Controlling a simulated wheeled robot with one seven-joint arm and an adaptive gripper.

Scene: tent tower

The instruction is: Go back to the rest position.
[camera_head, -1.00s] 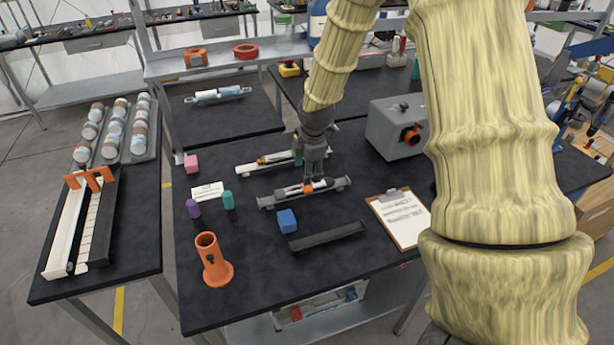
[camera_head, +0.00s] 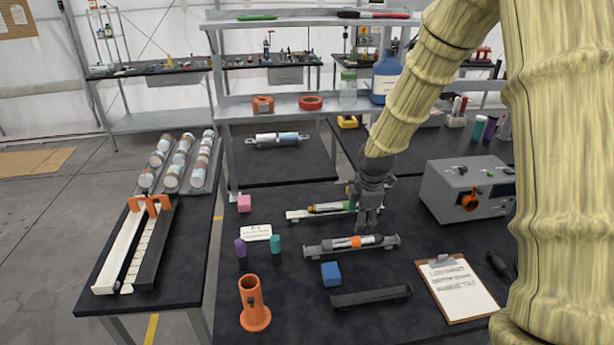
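My gripper (camera_head: 366,222) is dark grey and points down at the end of my yellow-sleeved arm. It is over the middle of the table, just above or beside a dark tube with an orange band (camera_head: 355,241). That tube lies in a grey holder (camera_head: 315,250). Behind the gripper is a second, whitish holder (camera_head: 296,215) with a green-ended tube (camera_head: 325,208). The fingertips are small and partly merge with the dark background, so I cannot tell whether they are open or touch the tube.
A grey box with an orange knob (camera_head: 468,190) stands right of the gripper. In front are a blue cube (camera_head: 331,274), an empty black tray (camera_head: 371,297) and a clipboard (camera_head: 457,289). An orange cylinder stand (camera_head: 254,305) is front left. A shelf (camera_head: 290,108) rises behind.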

